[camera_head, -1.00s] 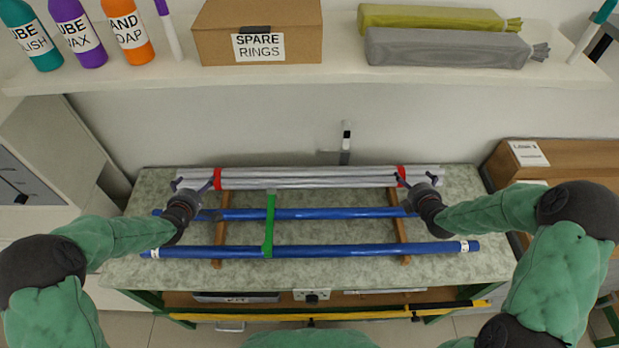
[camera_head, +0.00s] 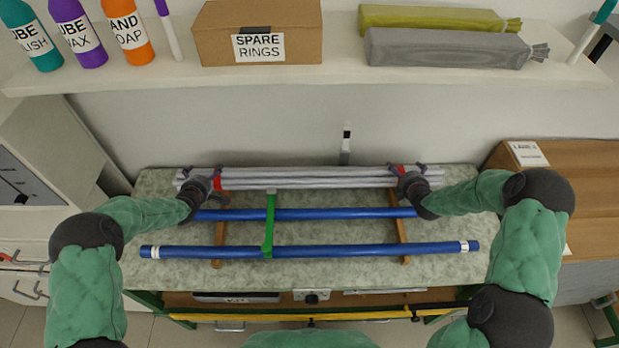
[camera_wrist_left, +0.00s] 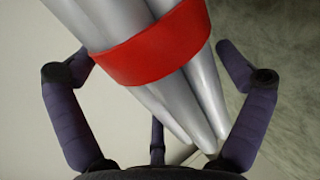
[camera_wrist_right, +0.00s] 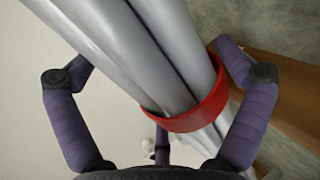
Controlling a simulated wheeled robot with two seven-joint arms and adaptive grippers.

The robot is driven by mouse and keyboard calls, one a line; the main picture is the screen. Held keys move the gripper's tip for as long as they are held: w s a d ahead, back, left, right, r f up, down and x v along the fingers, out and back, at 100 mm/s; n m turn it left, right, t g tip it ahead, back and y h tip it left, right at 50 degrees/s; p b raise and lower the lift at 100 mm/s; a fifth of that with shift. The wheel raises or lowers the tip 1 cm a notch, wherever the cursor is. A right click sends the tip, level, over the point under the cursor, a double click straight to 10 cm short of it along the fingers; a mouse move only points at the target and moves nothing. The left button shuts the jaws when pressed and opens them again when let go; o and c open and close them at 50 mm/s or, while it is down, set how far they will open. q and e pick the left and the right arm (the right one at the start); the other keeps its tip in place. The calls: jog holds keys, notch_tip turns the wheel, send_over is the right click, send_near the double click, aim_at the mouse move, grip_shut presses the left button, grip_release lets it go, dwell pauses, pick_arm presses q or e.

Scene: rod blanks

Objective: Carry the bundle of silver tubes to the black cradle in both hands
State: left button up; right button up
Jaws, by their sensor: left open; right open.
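The bundle of silver tubes (camera_head: 300,178) lies along the back of the green-grey bench, with a red band near each end. My left gripper (camera_head: 203,174) is open at the bundle's left end. In the left wrist view, its fingers are spread on either side of the tubes by the red band (camera_wrist_left: 155,52). My right gripper (camera_head: 411,172) is open at the right end. In the right wrist view, its fingers straddle the tubes (camera_wrist_right: 150,60) beside the other red band (camera_wrist_right: 195,108). I cannot make out a black cradle in these views.
Two blue tubes (camera_head: 310,251) lie in front of the bundle, across wooden strips (camera_head: 400,236), with a green bar (camera_head: 269,225) between them. A shelf (camera_head: 330,75) with bottles and a spare rings box (camera_head: 258,30) overhangs the back. A brown cabinet (camera_head: 580,170) stands right.

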pick_arm(q)
jog(key=shift+x, duration=1.25)
pick_arm(e)
jog(key=shift+x, duration=1.1)
pick_arm(q)
jog(key=c, duration=1.3)
pick_arm(e)
jog(key=shift+r, duration=0.1)
jog(key=c, duration=1.3)
